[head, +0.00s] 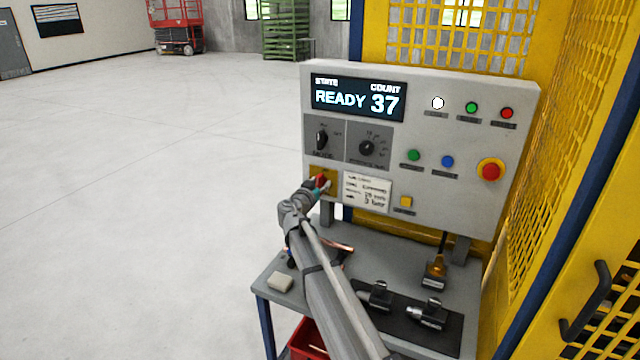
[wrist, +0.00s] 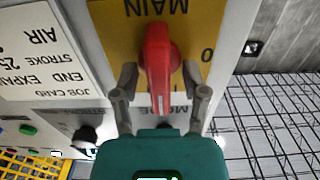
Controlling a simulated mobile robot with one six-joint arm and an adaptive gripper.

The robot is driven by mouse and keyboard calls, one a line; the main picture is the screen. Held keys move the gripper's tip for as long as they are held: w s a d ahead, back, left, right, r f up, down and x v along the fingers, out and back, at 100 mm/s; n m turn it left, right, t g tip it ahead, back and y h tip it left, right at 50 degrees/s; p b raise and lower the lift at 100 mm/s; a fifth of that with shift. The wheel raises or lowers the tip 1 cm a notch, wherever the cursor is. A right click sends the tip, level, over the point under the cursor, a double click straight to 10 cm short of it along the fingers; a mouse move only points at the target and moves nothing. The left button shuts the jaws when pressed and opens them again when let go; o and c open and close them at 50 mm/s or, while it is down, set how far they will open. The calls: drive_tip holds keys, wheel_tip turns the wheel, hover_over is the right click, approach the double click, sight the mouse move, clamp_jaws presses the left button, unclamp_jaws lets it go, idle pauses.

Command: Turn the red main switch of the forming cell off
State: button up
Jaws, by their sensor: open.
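The red main switch (wrist: 158,62) is a rotary handle on a yellow plate (wrist: 112,32) marked MAIN, seen upside down in the wrist view. The handle stands nearly in line with the picture's vertical. In the head view the switch (head: 321,181) is at the lower left of the grey control panel (head: 440,205), partly hidden by my arm. My gripper (wrist: 160,85) is open, with one finger on each side of the red handle. Gaps show between handle and fingers, so I see no grip. The display (head: 358,99) reads READY and COUNT 37.
A red emergency button (head: 490,171) sits at the panel's right. Below, a grey table (head: 262,287) carries black tooling (head: 428,314), a light block (head: 280,282) and a copper tube (head: 338,246). Yellow mesh fencing (head: 540,130) stands at right. Floor at left is clear.

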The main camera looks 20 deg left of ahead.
drive_tip(key=shift+w, duration=0.1)
clamp_jaws()
drive_tip(key=shift+w+a, duration=0.1)
drive_tip(key=shift+a, duration=0.05)
idle(0.3)
